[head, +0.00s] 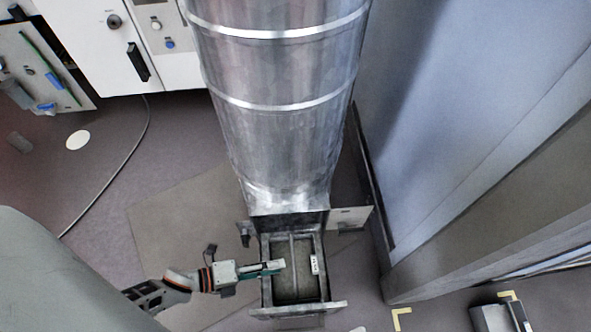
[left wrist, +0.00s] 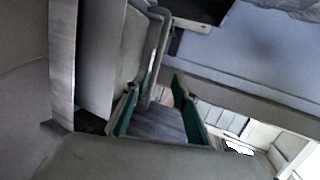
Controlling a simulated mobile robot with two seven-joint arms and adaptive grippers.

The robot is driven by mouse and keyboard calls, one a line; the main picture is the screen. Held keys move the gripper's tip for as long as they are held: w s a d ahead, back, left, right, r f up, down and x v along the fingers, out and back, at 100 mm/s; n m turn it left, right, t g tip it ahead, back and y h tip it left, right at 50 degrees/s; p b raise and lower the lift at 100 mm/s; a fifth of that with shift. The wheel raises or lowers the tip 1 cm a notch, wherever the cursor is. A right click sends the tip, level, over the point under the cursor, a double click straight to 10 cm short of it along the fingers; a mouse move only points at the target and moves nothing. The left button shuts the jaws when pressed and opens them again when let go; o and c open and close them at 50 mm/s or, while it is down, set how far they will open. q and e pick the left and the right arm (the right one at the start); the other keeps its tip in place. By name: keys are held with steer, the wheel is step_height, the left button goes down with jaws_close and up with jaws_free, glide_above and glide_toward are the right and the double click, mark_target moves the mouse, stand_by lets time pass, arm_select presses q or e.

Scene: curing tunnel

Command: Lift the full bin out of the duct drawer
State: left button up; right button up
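The duct drawer (head: 265,291) is pulled out at the foot of the large metal duct. The bin (head: 318,284) sits inside it, filled with greyish-brown material (head: 303,254). A thin bar (head: 293,250) runs lengthwise across the bin top, and a white label is on its right side. My left gripper (head: 281,266) reaches in from the left over the bin, its tips close to the bar; contact cannot be told. In the left wrist view its green fingers (left wrist: 163,84) stand apart, with a grey surface beyond. My right gripper is out of view.
The duct (head: 275,130) rises directly behind the drawer. A tall grey-blue panel (head: 450,150) stands to the right. A small metal box (head: 497,318) lies near yellow floor marks (head: 401,318) at lower right. White cabinets (head: 95,45) and a cable are at upper left.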

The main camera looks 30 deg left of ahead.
mark_target(289, 271)
arm_select(q)
steer(key=x, duration=0.2)
steer(key=f+b+x, duration=0.1)
steer(key=x, duration=0.1)
steer(key=shift+d+b, duration=0.1)
steer(key=shift+b, duration=0.2)
steer(key=shift+w+d, duration=0.3)
steer(key=shift+w, duration=0.1)
jaws_close()
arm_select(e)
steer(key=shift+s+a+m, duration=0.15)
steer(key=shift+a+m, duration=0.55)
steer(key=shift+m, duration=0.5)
